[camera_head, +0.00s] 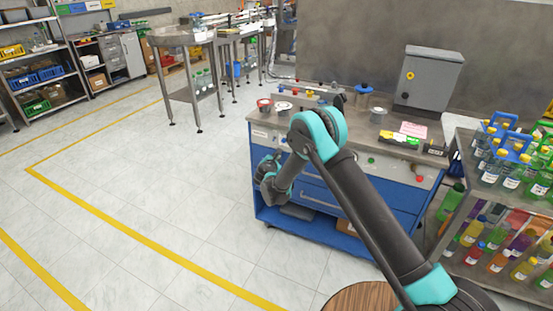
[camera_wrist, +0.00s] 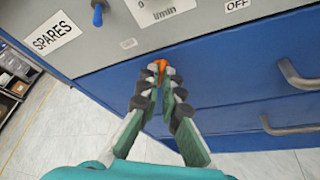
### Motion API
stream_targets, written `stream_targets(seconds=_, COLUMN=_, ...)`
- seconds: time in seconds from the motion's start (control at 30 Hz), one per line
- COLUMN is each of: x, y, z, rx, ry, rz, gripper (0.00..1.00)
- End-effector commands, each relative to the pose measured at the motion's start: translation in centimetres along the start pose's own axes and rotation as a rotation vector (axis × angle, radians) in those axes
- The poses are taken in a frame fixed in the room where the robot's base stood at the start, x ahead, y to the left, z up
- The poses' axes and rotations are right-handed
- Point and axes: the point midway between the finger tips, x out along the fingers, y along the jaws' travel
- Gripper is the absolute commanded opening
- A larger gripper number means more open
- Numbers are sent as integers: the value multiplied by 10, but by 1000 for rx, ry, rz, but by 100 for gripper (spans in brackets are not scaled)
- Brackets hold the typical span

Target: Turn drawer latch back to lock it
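The drawer latch (camera_wrist: 158,67) is a small orange piece on the blue drawer front (camera_wrist: 225,85), below the grey panel in the wrist view. My gripper (camera_wrist: 160,84) reaches it with a fingertip on each side, closed in around it. The fingertips cover part of the latch, so its exact angle is hard to tell. In the head view my gripper (camera_head: 268,166) is at the upper left of the blue cabinet (camera_head: 330,228), and the latch is hidden there. The drawer front looks closed.
Grey drawer handles (camera_wrist: 290,128) stick out at the right of the wrist view. A blue toggle (camera_wrist: 98,14) and a SPARES label (camera_wrist: 52,35) are on the panel above. A bottle rack (camera_head: 460,205) stands right of the cabinet. The floor to the left is clear.

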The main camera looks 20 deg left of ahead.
Motion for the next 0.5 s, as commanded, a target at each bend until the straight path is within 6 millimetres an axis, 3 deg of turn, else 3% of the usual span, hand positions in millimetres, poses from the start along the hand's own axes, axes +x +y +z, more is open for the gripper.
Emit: stream_targets(seconds=0.5, x=1, y=4, z=-1, rx=-415, ry=-1, rz=-172, gripper=0)
